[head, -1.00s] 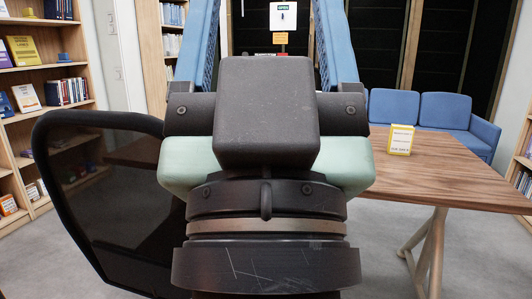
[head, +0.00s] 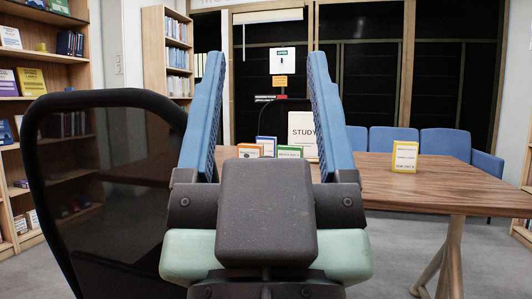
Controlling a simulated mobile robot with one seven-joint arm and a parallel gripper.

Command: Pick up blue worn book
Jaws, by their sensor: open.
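A small upright book with a blue edge (head: 266,141), which looks like the blue worn book, stands on the wooden table (head: 440,185). It shows between my fingers, beyond my gripper; its lower part is partly hidden, and wear cannot be made out. My gripper (head: 265,62) has two blue fingers pointing up in the picture, wide apart and empty. An orange-edged book (head: 250,151) is just left of the blue one, and a green-edged book (head: 290,152) is just right.
A white STUDY sign (head: 303,130) stands behind the books. A yellow book (head: 404,158) stands alone farther right. A dark framed panel (head: 100,190) fills the left foreground. Blue seats (head: 445,143) line the far side; shelves (head: 165,55) stand left. The table's right part is mostly bare.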

